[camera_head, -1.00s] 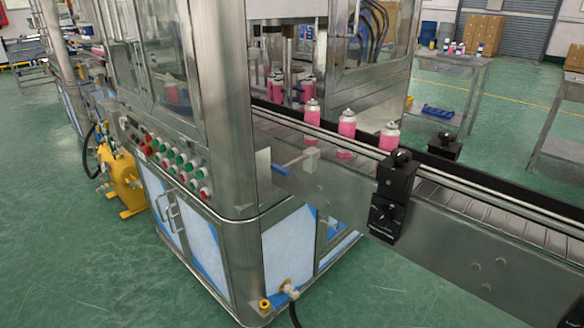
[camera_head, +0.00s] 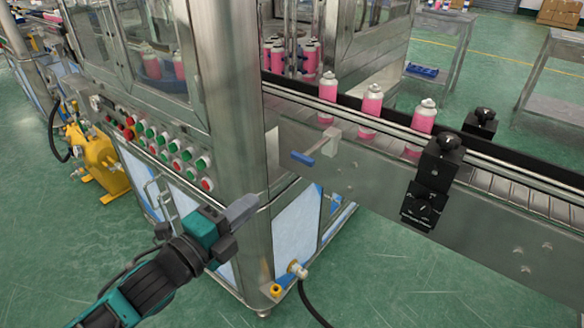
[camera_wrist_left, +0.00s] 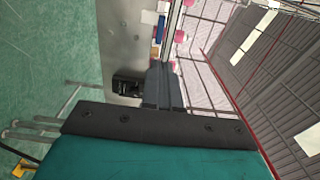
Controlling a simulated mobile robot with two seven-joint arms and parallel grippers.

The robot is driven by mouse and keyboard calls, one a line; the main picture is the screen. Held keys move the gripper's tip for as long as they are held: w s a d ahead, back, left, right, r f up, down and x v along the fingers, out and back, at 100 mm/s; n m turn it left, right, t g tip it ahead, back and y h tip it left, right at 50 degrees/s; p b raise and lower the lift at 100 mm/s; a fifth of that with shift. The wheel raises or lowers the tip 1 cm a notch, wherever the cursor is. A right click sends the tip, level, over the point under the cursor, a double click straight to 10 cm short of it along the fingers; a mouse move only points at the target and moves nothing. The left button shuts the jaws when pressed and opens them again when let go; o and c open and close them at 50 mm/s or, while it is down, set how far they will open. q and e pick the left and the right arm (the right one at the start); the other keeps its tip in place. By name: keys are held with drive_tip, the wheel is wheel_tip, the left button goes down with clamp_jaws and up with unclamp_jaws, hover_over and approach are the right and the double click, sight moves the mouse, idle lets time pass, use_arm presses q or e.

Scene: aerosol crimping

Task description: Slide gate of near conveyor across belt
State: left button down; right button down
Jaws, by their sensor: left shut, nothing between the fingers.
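The gate of the near conveyor (camera_head: 450,235) is a metal block and rod (camera_head: 328,144) with a blue handle (camera_head: 302,158), on the conveyor's near side wall beside the machine's corner post. The blue handle also shows in the left wrist view (camera_wrist_left: 160,28), beyond the fingers. Several pink cans with silver tops (camera_head: 370,112) stand on the belt behind the gate. My left gripper (camera_head: 244,208) is shut and empty, in front of the machine, below and left of the blue handle and apart from it. It also shows in the left wrist view (camera_wrist_left: 164,82). My right gripper is out of view.
A black sensor box (camera_head: 432,182) sits on the conveyor's near side, right of the gate; another (camera_head: 481,123) is across the belt. The machine's button panel (camera_head: 160,145) and corner post (camera_head: 226,110) are close to my left arm. Open floor lies in front.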

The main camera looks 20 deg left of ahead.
sight(305, 156)
use_arm(q)
drive_tip(key=x, duration=1.3)
drive_tip(key=shift+w+f, duration=0.1)
drive_tip(key=shift+w, duration=0.35)
drive_tip(key=x, duration=0.6)
drive_tip(key=shift+f+b, duration=0.1)
drive_tip(key=shift+b, duration=0.3)
drive_tip(key=shift+w+d, duration=0.15)
drive_tip(key=shift+w, duration=0.15)
drive_tip(key=shift+r, duration=0.3)
